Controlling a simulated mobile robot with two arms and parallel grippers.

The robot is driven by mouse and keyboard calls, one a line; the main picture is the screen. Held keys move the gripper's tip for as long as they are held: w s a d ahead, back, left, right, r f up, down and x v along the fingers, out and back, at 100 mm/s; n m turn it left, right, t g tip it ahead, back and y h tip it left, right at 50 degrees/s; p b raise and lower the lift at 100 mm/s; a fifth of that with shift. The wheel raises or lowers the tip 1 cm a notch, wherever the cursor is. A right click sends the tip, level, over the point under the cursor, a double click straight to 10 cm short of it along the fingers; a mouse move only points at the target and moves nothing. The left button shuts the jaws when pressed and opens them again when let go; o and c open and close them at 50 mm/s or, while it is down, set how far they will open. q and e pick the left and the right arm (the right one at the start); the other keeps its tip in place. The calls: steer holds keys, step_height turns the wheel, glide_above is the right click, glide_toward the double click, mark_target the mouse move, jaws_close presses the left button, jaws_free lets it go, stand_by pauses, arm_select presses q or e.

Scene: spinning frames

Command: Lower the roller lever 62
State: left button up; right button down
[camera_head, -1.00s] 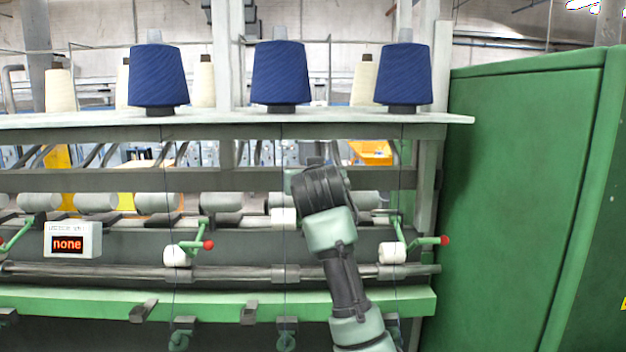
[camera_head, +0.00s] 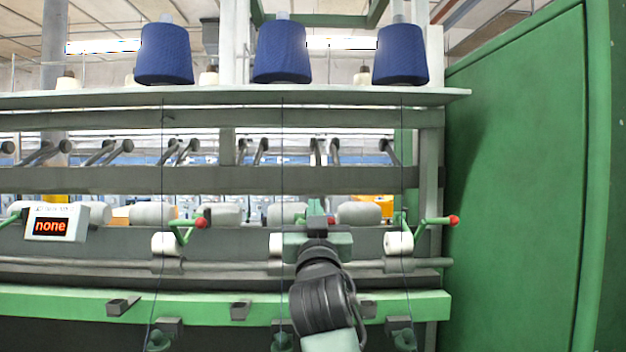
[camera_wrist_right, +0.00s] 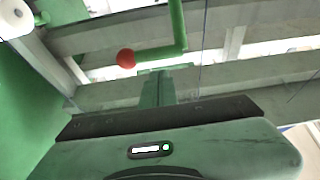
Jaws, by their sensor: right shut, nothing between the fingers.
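Three green roller levers with red ball ends stand along the machine. The left one (camera_head: 185,232) and the right one (camera_head: 436,221) show clearly in the head view. The middle lever is mostly hidden behind my right gripper (camera_head: 317,212); its red ball (camera_head: 331,219) peeks out beside the fingers. In the right wrist view the lever's green arm (camera_wrist_right: 163,53) and red ball (camera_wrist_right: 125,58) lie just beyond my shut, empty fingers (camera_wrist_right: 157,78). I cannot tell whether they touch. No number is readable on the levers. My left gripper is out of view.
White rollers (camera_head: 165,243) sit by the levers on a long metal shaft (camera_head: 220,266). Blue yarn cones (camera_head: 281,52) stand on the shelf above, with threads running down. A display (camera_head: 56,223) reads "none". A green cabinet (camera_head: 520,180) closes off the right side.

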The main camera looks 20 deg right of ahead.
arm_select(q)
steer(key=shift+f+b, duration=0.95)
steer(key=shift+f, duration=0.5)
arm_select(e)
steer(key=shift+s+a+f, duration=0.1)
steer(key=shift+s+f, duration=0.05)
steer(key=shift+f, duration=0.5)
steer(key=shift+s+f, duration=0.15)
steer(key=shift+f, duration=0.5)
steer(key=shift+f, duration=0.2)
